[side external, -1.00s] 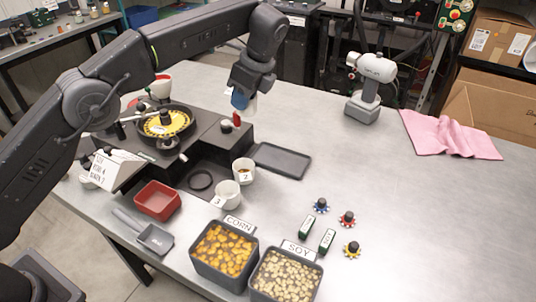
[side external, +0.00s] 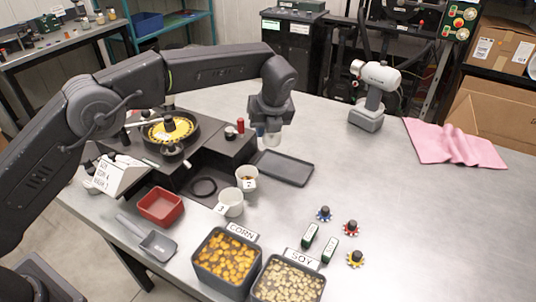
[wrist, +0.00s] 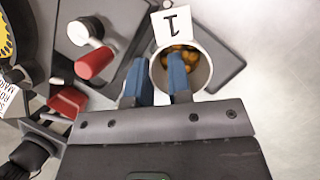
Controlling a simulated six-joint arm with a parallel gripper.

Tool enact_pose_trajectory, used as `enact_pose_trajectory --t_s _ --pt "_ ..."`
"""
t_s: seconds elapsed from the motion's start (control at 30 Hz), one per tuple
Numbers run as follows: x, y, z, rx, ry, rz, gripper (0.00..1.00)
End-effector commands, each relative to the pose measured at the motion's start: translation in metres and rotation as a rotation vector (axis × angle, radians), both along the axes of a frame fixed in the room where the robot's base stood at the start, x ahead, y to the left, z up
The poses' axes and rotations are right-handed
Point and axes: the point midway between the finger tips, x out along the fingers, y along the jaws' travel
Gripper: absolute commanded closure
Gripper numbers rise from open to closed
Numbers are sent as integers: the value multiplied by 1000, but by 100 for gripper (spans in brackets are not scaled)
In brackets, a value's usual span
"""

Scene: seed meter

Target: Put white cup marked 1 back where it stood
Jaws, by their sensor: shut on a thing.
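The white cup marked 1 (wrist: 205,58) holds some yellow kernels, and its label faces the top of the wrist view. My gripper (wrist: 158,80) is shut on its wall, one blue finger inside the cup and one outside. In the side view, my gripper (side external: 267,130) holds the cup (side external: 272,139) above the bench, by the right end of the dark seed meter and behind the black tray. The fingers and arm partly hide the cup there. White cups marked 2 (side external: 246,173) and 3 (side external: 231,198) stand in front of the seed meter (side external: 185,150).
A flat black tray (side external: 287,168) lies right of the meter. A red knob (side external: 240,125) stands on the meter close to my gripper. The bench's right side is mostly clear.

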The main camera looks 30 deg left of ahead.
Motion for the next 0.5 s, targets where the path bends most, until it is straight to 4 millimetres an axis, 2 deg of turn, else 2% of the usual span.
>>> enact_pose_trajectory --t_s 0.03,0.23,0.5 --pt "0 0 -9 1 2 1 100" --pt "0 0 -28 1 1 1 100" --pt "0 0 -67 2 -1 1 100"
